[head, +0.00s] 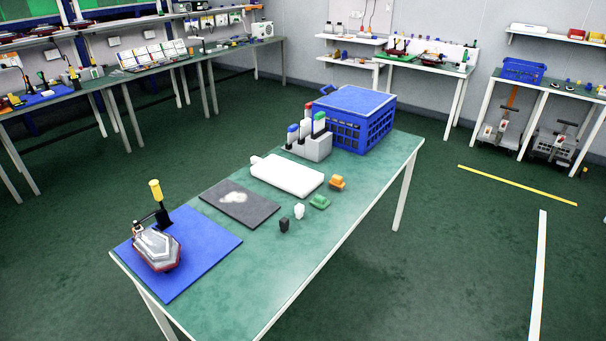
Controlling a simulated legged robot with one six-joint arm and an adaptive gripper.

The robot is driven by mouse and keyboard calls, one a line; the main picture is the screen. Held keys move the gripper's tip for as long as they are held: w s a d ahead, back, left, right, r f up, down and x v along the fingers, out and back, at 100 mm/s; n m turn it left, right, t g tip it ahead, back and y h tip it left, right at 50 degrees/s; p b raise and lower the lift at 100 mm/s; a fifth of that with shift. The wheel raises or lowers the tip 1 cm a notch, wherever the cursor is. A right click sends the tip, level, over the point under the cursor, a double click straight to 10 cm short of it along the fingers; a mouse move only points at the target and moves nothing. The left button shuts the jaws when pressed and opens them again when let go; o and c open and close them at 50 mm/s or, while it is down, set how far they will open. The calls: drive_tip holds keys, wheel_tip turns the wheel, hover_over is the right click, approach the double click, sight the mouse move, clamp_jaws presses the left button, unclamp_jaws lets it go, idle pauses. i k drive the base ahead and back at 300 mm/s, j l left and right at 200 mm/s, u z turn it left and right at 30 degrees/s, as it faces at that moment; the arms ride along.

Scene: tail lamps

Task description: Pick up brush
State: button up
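No object is plainly recognisable as a brush at this size. A grey block holder (318,148) on the green table holds several upright dark-handled tools with coloured tops: a blue-topped one (292,133), a red-topped one (307,115) and a green-topped one (319,122). I cannot tell whether one of them is the brush. A yellow-handled black tool (156,192) stands upright beside the tail lamp (157,250), which lies on a blue mat (205,250). My gripper is not in view.
The green table (290,275) also bears a blue crate (378,105), a white board (287,176), a dark pad with a whitish patch (240,207), and small black, white, green and orange pieces. Other benches stand behind.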

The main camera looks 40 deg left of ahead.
sight(336, 183)
drive_tip(key=i+j+u, duration=0.1)
drive_tip(key=i+u, duration=0.25)
drive_tip(key=i, duration=0.35)
drive_tip(key=i+l+u, duration=0.1)
drive_tip(key=i+u, duration=0.3)
drive_tip(key=i, duration=0.3)
drive_tip(key=i+u, duration=0.4)
drive_tip(key=i+l+u, duration=0.15)
drive_tip(key=i+u, duration=0.25)
drive_tip(key=i, duration=0.15)
drive_tip(key=i+l+u, duration=0.4)
drive_tip(key=j, duration=0.1)
